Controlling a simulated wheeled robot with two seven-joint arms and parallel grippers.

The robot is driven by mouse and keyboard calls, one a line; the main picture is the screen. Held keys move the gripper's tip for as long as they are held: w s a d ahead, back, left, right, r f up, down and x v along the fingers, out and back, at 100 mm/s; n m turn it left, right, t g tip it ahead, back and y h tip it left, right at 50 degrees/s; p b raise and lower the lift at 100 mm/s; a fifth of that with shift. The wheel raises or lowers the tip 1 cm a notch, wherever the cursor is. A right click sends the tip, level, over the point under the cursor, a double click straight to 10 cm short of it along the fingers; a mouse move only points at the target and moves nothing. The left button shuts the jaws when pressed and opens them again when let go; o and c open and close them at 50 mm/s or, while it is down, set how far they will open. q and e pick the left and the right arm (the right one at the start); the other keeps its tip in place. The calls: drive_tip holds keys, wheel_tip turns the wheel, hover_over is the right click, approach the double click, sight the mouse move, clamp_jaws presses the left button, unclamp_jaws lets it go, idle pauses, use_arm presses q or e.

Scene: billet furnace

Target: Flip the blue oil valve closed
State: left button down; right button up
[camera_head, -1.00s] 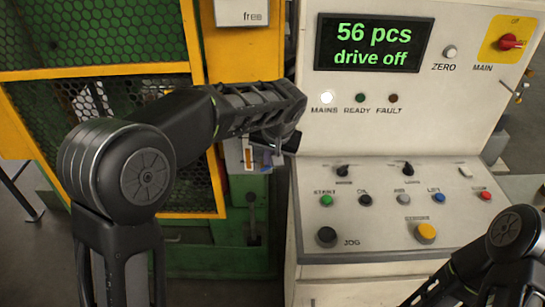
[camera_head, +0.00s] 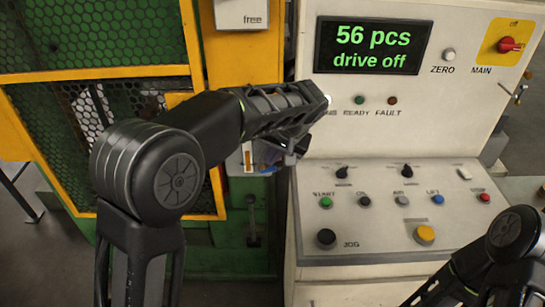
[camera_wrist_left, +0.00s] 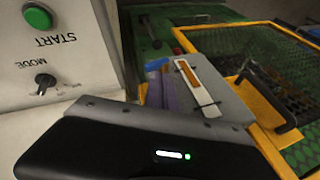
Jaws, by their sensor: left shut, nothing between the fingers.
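The blue valve handle (camera_wrist_left: 157,64) shows as a small blue piece beside a grey plate with an orange sight glass (camera_wrist_left: 187,73) in the left wrist view. In the head view only a little blue of the valve (camera_head: 268,168) shows, just below and behind my left gripper. My left gripper (camera_head: 296,148) is shut and empty, in front of the gap between the green machine and the white console. Its fingertips are dark and hard to separate, and I cannot tell whether they touch the valve. My right gripper is out of view; only part of its arm shows at lower right.
The white console (camera_head: 310,230) stands close on the right, with buttons, knobs and a display reading "drive off" (camera_head: 371,46). A yellow-framed mesh guard (camera_head: 95,72) is behind my left arm. A black lever (camera_head: 252,225) stands low on the green machine.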

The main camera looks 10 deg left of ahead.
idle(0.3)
